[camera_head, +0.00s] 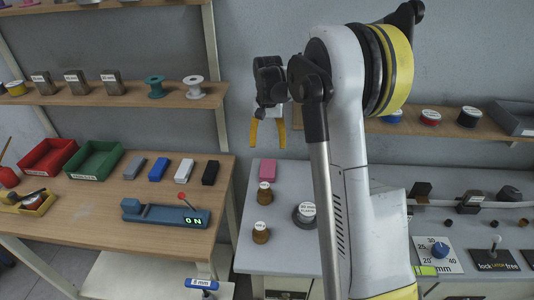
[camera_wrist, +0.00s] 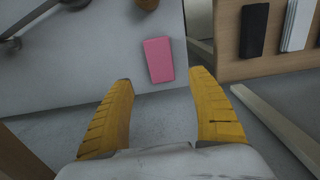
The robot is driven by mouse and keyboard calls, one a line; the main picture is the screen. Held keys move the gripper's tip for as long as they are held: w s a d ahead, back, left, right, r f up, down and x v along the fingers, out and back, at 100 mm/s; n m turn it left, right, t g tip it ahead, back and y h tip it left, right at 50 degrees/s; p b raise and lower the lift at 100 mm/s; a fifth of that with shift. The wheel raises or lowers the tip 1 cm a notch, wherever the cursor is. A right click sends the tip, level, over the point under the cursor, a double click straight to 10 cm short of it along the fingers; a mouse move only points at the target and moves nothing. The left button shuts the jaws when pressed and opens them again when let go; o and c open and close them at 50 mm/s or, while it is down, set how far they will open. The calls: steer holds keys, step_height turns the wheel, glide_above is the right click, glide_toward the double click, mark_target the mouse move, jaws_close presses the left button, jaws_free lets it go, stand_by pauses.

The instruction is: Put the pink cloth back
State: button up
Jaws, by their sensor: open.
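The pink cloth (camera_head: 268,168) is a small flat rectangular piece lying on the light grey bench top (camera_head: 330,173), near its back left corner. In the wrist view the pink cloth (camera_wrist: 158,60) lies close to the bench's edge, ahead of my fingertips and roughly centred between them. My gripper (camera_head: 267,134) hangs above and behind the cloth in the head view, with its yellow fingers pointing down. In the wrist view my gripper (camera_wrist: 160,80) is open, with nothing between its fingers.
A wooden table (camera_head: 105,211) on the left holds a black block (camera_head: 210,172), a white block (camera_head: 184,171) and red and green bins. A gap separates it from the grey bench. Brown weights (camera_head: 265,193) stand close to the cloth. A shelf (camera_head: 430,128) hangs at the right.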

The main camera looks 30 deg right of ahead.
steer(key=s+a+r+n+t, duration=0.2)
steer(key=s+a+r, duration=0.4)
steer(key=a+r, duration=0.15)
steer(key=s+a+n+t, duration=0.1)
steer(key=s+a, duration=0.2)
steer(key=s, duration=0.4)
steer(key=s+a+n+t, duration=0.2)
steer(key=s+a, duration=0.2)
steer(key=s, duration=0.3)
steer(key=s+a+r+n+t, duration=0.1)
steer(key=s+a+t, duration=0.1)
steer(key=s, duration=0.5)
steer(key=shift+a+n, duration=0.4)
steer(key=shift+a, duration=0.4)
steer(key=shift+f+b, duration=0.4)
